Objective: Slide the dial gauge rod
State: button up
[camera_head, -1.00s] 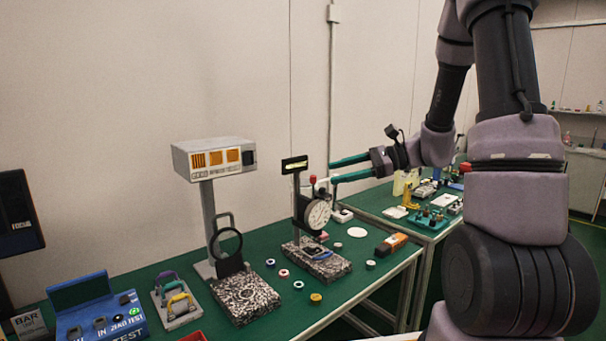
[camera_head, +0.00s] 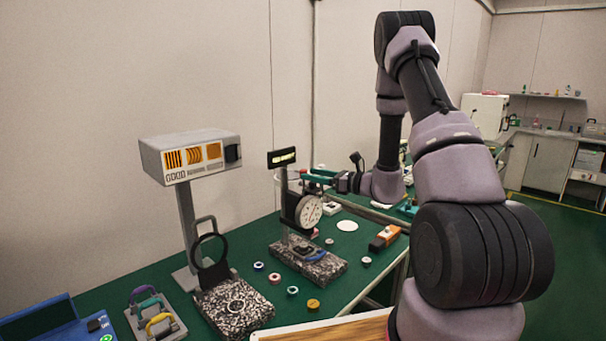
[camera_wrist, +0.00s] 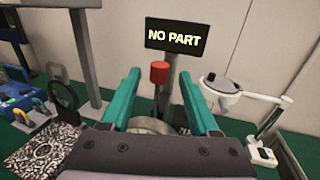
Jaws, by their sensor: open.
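The dial gauge (camera_head: 309,211) has a round white face and a black body, on a stand with a speckled stone base (camera_head: 325,270). Its red rod cap (camera_wrist: 159,72) shows in the wrist view, standing upright between my two teal fingers with a gap on each side. My gripper (camera_wrist: 159,77) is open and points level toward the stand. In the head view my gripper (camera_head: 318,176) is beside the gauge's top, where the cap is hard to make out.
A grey readout box (camera_head: 190,155) on a post and a ring stand (camera_head: 210,250) are to the left. Several small rings, an orange and black block (camera_head: 384,238) and a white disc (camera_head: 347,226) lie on the green table. A white-armed magnifier (camera_wrist: 225,88) stands close right of my fingers.

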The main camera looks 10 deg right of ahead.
aim_at(303, 170)
jog(key=shift+x, duration=1.9)
grip_shut()
